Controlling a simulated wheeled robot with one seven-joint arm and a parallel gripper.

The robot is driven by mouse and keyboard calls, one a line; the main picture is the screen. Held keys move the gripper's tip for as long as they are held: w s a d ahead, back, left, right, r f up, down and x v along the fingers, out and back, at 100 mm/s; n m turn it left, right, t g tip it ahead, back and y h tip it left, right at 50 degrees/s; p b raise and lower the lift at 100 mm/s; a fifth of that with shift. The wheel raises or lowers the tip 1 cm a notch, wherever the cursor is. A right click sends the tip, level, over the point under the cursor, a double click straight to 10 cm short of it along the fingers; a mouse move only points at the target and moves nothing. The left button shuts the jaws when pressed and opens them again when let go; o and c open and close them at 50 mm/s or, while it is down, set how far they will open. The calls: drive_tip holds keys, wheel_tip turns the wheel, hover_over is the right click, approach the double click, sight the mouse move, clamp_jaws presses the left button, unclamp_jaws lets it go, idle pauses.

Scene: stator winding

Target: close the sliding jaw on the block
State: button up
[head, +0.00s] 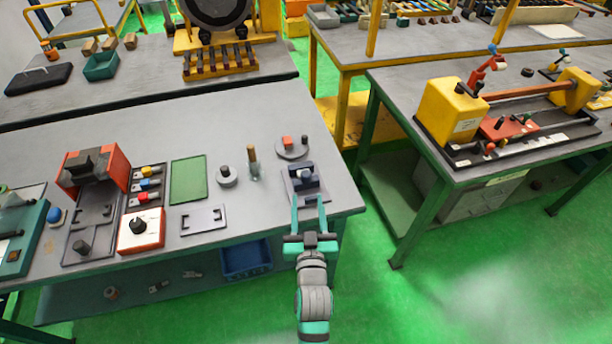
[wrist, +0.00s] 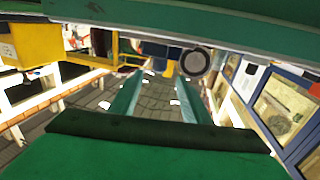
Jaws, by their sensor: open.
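A small vise (head: 300,184) with dark blue-grey jaws stands near the right front corner of the grey workbench. A small light grey piece (head: 306,172) shows at its jaws. It is too small to tell whether a gap remains between it and the sliding jaw. My gripper (head: 308,204) is at the front edge of the bench, just in front of the vise. Its two teal fingers are spread apart with nothing visible between them. I cannot tell whether they touch the vise. In the wrist view the fingers (wrist: 158,88) also stand apart, and I cannot clearly make out the vise there.
A blue bin (head: 246,259) sits on the shelf below.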

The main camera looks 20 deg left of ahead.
sight(307, 180)
drive_tip(key=x, duration=1)
drive_tip(key=shift+w, duration=0.2)
drive_tip(key=shift+c, duration=0.3)
clamp_jaws()
